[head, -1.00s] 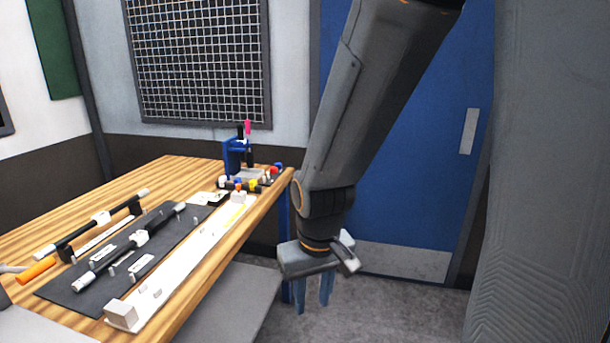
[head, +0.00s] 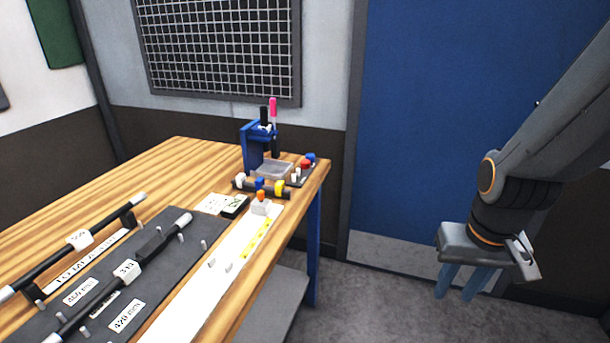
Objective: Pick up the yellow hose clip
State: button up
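The yellow hose clip (head: 280,188) appears as a small yellow piece at the right end of a short black bar (head: 245,185) near the far right corner of the wooden table. A blue piece (head: 259,184) and a white piece (head: 240,178) sit along the same bar to its left. My gripper (head: 454,296) hangs over the floor, well to the right of the table and apart from the clip. Its two blue fingers point down with a gap between them, and nothing shows between them.
A blue stand (head: 252,150) with pens rises behind the bar. Red and blue knobs (head: 306,163) are beside it. An orange-topped white piece (head: 261,203) stands on a long white strip (head: 205,300). A dark board (head: 50,312) with rods lies left. A blue door (head: 430,120) stands behind.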

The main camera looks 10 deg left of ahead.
aim_at(280, 185)
jog(key=u, duration=0.1)
jog(key=i, duration=0.75)
jog(key=u, duration=0.8)
jog(key=i, duration=0.65)
jog(key=u, duration=0.6)
